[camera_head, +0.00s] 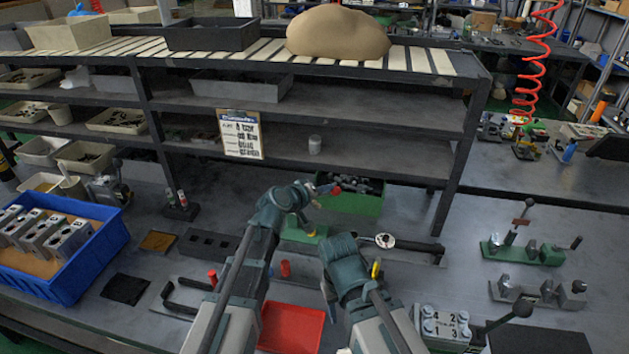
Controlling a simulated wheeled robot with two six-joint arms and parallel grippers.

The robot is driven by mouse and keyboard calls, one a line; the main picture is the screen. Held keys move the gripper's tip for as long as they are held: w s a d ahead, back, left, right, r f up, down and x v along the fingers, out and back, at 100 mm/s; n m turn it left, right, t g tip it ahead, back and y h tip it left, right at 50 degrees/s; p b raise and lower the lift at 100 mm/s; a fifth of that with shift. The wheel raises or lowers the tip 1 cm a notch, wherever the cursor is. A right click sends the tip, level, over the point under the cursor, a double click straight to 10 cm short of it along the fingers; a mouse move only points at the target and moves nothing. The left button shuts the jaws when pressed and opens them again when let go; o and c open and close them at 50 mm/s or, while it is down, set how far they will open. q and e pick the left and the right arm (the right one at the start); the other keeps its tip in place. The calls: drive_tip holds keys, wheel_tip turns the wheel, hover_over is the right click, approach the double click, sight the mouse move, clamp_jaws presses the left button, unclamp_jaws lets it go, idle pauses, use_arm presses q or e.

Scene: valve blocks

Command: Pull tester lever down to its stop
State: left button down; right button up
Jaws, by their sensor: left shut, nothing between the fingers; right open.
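A green-based fixture (522,252) with an upright lever (522,215) stands at the right of the bench. I cannot tell which of these levers is the tester's. My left gripper (328,190) is shut and empty, over the bench in front of the green bin, well left of these levers. My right gripper (376,269) is open, lower and nearer; its fingers are mostly hidden by its wrist. Neither gripper touches these levers.
A blue crate (101,263) with metal valve blocks stands at left. A red tray (290,338) lies between my arms. A green bin (352,204) and a long-handled tool (415,245) lie beyond my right gripper. A numbered block (444,326) stands at front right. A shelf rack (463,150) rises behind.

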wheel_tip(320, 180, down, 4)
drive_tip(key=b, duration=0.3)
drive_tip(key=shift+b, duration=0.35)
use_arm(q)
drive_tip(key=d+f+m+y+b, duration=0.2)
drive_tip(key=d+f, duration=0.1)
drive_tip(key=f, duration=0.5)
drive_tip(key=shift+s+d+f, duration=0.35)
use_arm(e)
drive_tip(key=shift+f, duration=1.15)
drive_tip(key=shift+r, duration=0.1)
drive_tip(key=shift+r+p, duration=0.4)
drive_tip(key=shift+r, duration=0.05)
drive_tip(key=r+p, duration=0.3)
drive_tip(key=shift+a, duration=0.2)
use_arm(q)
drive_tip(key=s+a+r+p, duration=0.3)
drive_tip(key=s+r+p, duration=0.2)
drive_tip(key=s+r, duration=0.3)
drive_tip(key=shift+s+a+r, duration=0.25)
drive_tip(key=shift+s+r, duration=0.05)
drive_tip(key=shift+r, duration=0.35)
use_arm(e)
wheel_tip(320, 180, up, 5)
drive_tip(key=shift+r, duration=0.1)
